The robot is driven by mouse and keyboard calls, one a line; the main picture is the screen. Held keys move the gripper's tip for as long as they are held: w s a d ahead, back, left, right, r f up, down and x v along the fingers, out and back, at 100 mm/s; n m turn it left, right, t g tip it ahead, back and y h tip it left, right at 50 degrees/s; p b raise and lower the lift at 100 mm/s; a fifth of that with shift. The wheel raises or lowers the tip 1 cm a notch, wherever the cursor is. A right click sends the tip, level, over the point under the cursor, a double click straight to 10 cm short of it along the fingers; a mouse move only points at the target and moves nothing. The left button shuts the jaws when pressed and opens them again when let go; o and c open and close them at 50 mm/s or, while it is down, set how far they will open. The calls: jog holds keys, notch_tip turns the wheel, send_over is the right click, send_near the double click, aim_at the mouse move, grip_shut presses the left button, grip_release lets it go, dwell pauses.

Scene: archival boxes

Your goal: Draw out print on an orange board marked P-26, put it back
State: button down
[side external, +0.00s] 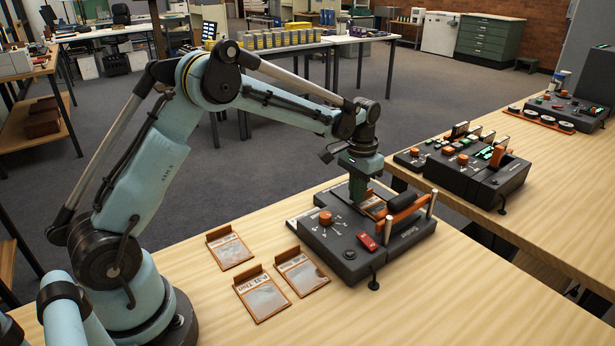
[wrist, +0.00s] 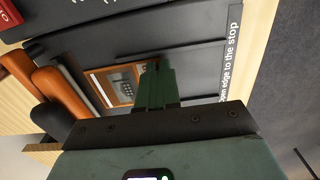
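An orange-framed print (wrist: 113,86) lies on the black bed of a dark machine (side external: 346,251). In the side external view its edge (side external: 374,208) shows just right of my gripper (side external: 357,197). In the wrist view the green fingers of my gripper (wrist: 154,86) are at the print's right edge and cover part of it. The fingers look close together, but whether they grip the print is hidden. No P-26 mark is legible on this print. Three more orange boards lie flat on the table, at the back left (side external: 230,250), front (side external: 262,298) and right (side external: 303,274).
The machine carries an orange knob (side external: 326,217), a red switch (side external: 367,241) and an orange bar (side external: 405,208) with a dark roller beside my gripper. A printed strip (wrist: 231,50) mentions an edge and "the stop". A second machine (side external: 470,172) stands behind. The front right tabletop is clear.

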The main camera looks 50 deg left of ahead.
aim_at(343, 194)
jog(key=shift+a, duration=2.35)
jog(key=c, duration=1.8)
grip_release()
jog(key=o, duration=0.5)
jog(key=shift+o, duration=0.2)
jog(key=shift+r, duration=0.1)
notch_tip(343, 194, up, 12)
